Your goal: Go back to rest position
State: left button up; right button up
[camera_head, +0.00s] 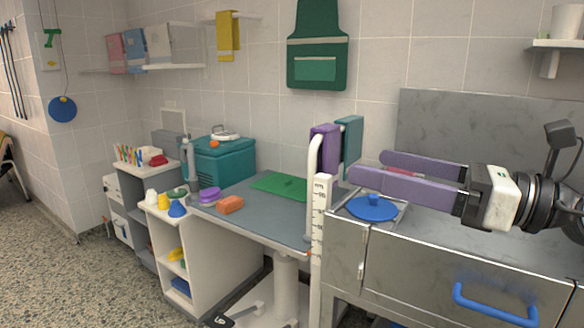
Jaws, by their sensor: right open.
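My right gripper (368,165) comes in from the right, pointing left, with its two long purple fingers apart and nothing between them. It hangs above the steel counter (440,232) and a blue round lid (371,208); the gap in height cannot be told. Its fingertips show just right of a rail with a purple towel (327,148) and a teal towel (352,138). No contact with the towels is visible. My left gripper is out of view.
A grey grooming table (262,217) holds an orange block (230,205) and a green mat (280,185). A white post (319,235) stands at its right edge. A teal box (222,160) is behind. A blue handle (495,308) projects from the counter front. Open floor lies left.

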notch_tip(320, 180, down, 26)
jog(key=w+d+m+t+h+p, duration=0.2)
jog(key=m+t+h+p, duration=0.6)
jog(key=m, duration=2.3)
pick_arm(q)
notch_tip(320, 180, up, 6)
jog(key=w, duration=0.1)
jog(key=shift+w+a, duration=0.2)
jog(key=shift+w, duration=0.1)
pick_arm(e)
jog(key=s+f+m+g+h, duration=0.5)
jog(key=s+f+m+g, duration=0.4)
jog(key=s+f, duration=1.3)
jog(key=f+m, duration=0.1)
jog(key=m, duration=0.3)
jog(key=shift+s+d+f, duration=0.25)
jog(key=shift+s, duration=0.05)
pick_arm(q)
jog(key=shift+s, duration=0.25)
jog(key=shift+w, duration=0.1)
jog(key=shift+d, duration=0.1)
